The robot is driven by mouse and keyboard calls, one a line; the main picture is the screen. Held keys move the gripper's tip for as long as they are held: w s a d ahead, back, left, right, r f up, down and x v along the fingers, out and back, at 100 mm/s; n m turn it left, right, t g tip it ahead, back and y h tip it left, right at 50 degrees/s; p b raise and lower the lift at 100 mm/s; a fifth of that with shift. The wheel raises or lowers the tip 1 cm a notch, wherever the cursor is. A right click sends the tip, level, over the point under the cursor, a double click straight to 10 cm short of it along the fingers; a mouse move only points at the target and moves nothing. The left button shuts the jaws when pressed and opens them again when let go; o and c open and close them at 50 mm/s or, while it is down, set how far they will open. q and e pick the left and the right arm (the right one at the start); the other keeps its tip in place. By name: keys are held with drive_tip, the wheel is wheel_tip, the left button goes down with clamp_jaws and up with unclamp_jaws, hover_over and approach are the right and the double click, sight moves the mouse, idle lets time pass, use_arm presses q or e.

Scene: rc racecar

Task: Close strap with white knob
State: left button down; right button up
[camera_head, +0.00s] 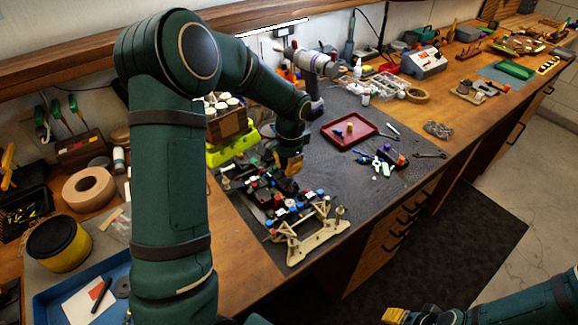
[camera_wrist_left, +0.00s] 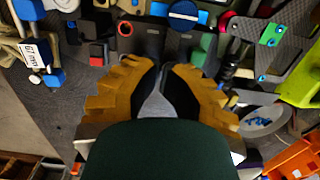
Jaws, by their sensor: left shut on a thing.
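The RC car chassis (camera_head: 290,208) lies on the grey mat, with black, blue, red and white parts on it. My left gripper (camera_head: 289,166) points down over its far end. In the left wrist view, its yellow fingers (camera_wrist_left: 161,70) reach black parts of the car and are closed at the tips. What they hold is small and mostly hidden between the tips; it seems to be the strap. I cannot make out the white knob clearly. My right gripper (camera_head: 394,315) shows only in part at the bottom edge, away from the car; its jaw opening cannot be seen.
A red tray (camera_head: 349,143) and small tools lie right of the car. A lime-green holder (camera_head: 232,146) stands behind it. A tape roll (camera_head: 89,189), a yellow tin (camera_head: 60,245) and a blue tray (camera_head: 60,304) are at left. The mat between the car and red tray is partly clear.

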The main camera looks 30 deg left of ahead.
use_arm(q)
drive_tip(key=shift+f, duration=0.15)
drive_tip(key=shift+w+d, duration=0.15)
drive_tip(key=shift+w, duration=0.1)
drive_tip(key=shift+w+d, duration=0.15)
drive_tip(key=shift+w, duration=0.2)
drive_tip(key=shift+r+p, duration=0.35)
drive_tip(key=shift+p, duration=0.05)
wheel_tip(320, 180, up, 14)
drive_tip(key=p, duration=0.3)
drive_tip(key=shift+f+p, duration=0.15)
drive_tip(key=shift+p, duration=0.25)
